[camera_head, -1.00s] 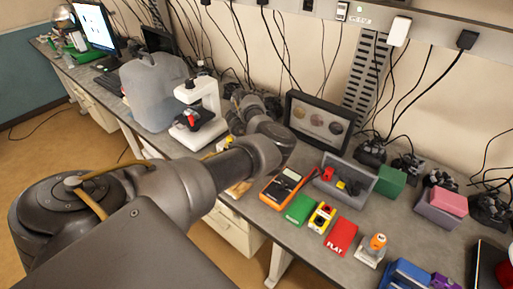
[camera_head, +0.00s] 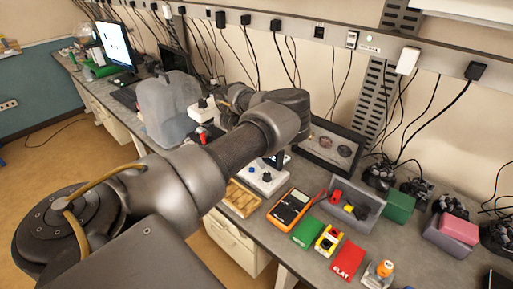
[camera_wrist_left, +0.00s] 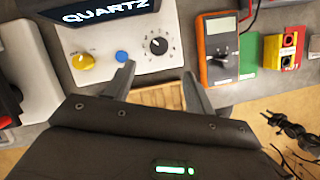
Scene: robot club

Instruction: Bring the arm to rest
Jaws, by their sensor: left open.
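My left arm (camera_head: 230,150) comes in from the lower left in the head view and stretches over the bench, bent at the far end. Its hand is mostly hidden behind the arm there. In the left wrist view my left gripper (camera_wrist_left: 159,75) is open, its two dark fingers apart with nothing between them. The fingertips are over the front edge of a white device with knobs (camera_wrist_left: 125,60), with a wooden tray (camera_wrist_left: 155,97) below. I cannot tell how high the fingers are. My right gripper is in neither view.
Floor is open at left.

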